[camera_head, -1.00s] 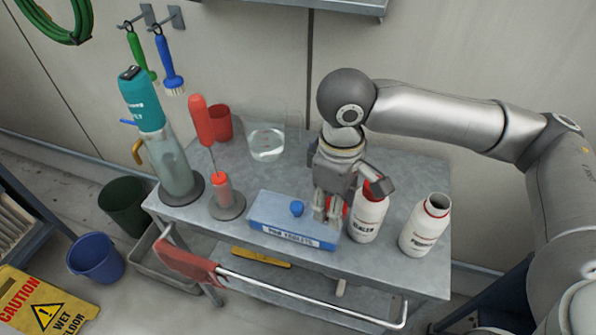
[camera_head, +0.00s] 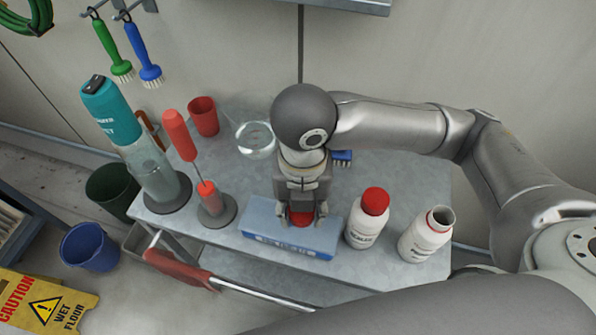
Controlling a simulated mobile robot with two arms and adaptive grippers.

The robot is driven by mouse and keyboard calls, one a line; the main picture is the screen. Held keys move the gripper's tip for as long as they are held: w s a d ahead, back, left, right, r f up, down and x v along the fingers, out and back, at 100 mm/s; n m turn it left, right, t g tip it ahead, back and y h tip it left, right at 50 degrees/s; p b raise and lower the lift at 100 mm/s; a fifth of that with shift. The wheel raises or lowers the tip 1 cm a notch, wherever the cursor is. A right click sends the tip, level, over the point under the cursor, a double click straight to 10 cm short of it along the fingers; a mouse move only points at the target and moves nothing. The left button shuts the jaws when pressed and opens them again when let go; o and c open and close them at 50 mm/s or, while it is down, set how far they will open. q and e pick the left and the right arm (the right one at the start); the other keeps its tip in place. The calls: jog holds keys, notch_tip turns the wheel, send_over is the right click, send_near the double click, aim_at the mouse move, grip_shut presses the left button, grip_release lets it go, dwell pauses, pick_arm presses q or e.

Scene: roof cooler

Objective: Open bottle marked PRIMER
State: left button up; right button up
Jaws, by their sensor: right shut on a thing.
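A white bottle (camera_head: 425,240) stands at the right of the grey cart top, its mouth open and uncapped. Its label is too small to read surely, but seems to begin with P. A second white bottle (camera_head: 364,231) with a red cap stands left of it. My right gripper (camera_head: 301,216) points down over the blue box (camera_head: 262,222), shut on a red cap (camera_head: 301,219). I cannot tell whether the cap touches the box lid. The gripper hides the middle of the lid. My left gripper is not in view.
On the cart (camera_head: 405,180) stand a teal-topped mixer in a clear cylinder (camera_head: 152,170), a red-handled tool (camera_head: 180,135) on a round base, a red cup (camera_head: 204,117) and a clear beaker (camera_head: 256,140). A blue brush (camera_head: 342,157) lies behind my gripper. The back right is clear.

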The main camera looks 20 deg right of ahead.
jog(key=shift+w, duration=0.25)
jog(key=w+f, duration=0.2)
jog(key=w, duration=0.2)
jog(key=w+f+p, duration=0.1)
jog(key=w+f, duration=0.2)
jog(key=w, duration=0.1)
jog(key=w+f, duration=0.3)
jog(key=w, duration=0.1)
jog(key=shift+f+p, duration=0.15)
jog(key=shift+p, duration=0.25)
jog(key=shift+w+f, duration=0.65)
jog(key=shift+f, duration=0.1)
notch_tip(320, 180, down, 2)
jog(key=shift+f+p, duration=0.1)
jog(key=shift+p, duration=0.5)
jog(key=shift+f, duration=0.5)
jog(key=o, duration=1.1)
jog(key=shift+f, duration=0.1)
jog(key=shift+o, duration=0.2)
